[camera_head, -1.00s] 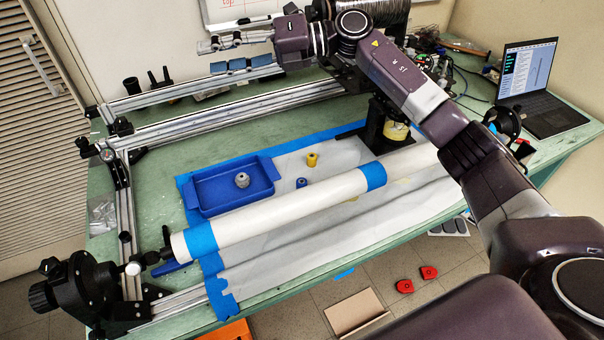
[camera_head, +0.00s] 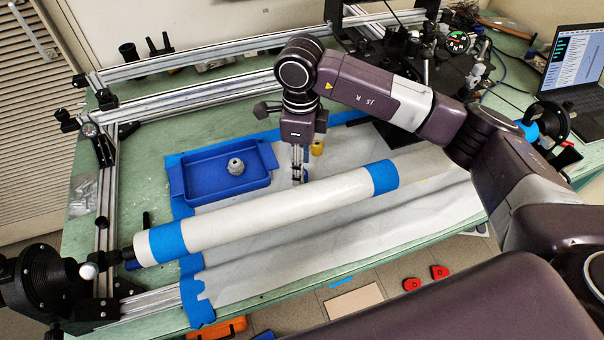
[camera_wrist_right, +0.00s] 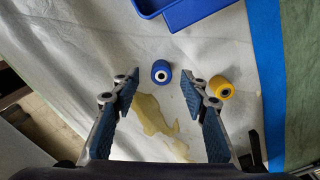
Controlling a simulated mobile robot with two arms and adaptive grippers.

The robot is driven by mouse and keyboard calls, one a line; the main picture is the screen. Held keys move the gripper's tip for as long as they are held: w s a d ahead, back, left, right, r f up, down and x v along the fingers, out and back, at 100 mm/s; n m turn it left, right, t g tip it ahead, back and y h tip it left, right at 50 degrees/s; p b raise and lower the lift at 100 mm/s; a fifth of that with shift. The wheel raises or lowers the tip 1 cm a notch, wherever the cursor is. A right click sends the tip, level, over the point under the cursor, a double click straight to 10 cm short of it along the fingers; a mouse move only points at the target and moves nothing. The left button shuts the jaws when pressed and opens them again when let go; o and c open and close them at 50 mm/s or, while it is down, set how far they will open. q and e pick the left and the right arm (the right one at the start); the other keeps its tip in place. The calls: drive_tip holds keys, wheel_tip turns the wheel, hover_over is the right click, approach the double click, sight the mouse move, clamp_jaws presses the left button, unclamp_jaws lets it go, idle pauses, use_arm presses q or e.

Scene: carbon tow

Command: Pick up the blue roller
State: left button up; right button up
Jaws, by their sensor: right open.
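The blue roller (camera_wrist_right: 161,71) stands on the white sheet in the wrist view, its round end with a pale ring facing the camera. It lies between the tips of my right gripper (camera_wrist_right: 160,82), slightly beyond them. The jaws are wide apart and hold nothing. In the head view my right gripper (camera_head: 298,172) points down over the sheet, right of the blue tray, and hides the blue roller. My left gripper is not in view.
A yellow roller (camera_head: 317,148) is close by; in the wrist view (camera_wrist_right: 220,88) it sits beside the right finger. A grey roller (camera_head: 236,167) is in the blue tray (camera_head: 190,195). A long white tube (camera_head: 280,208) crosses in front of the gripper.

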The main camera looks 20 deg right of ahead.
wheel_tip(320, 180, down, 3)
drive_tip(key=shift+w+r, duration=0.1)
drive_tip(key=shift+r, duration=0.05)
drive_tip(key=shift+f, duration=0.45)
drive_tip(key=c, duration=1.1)
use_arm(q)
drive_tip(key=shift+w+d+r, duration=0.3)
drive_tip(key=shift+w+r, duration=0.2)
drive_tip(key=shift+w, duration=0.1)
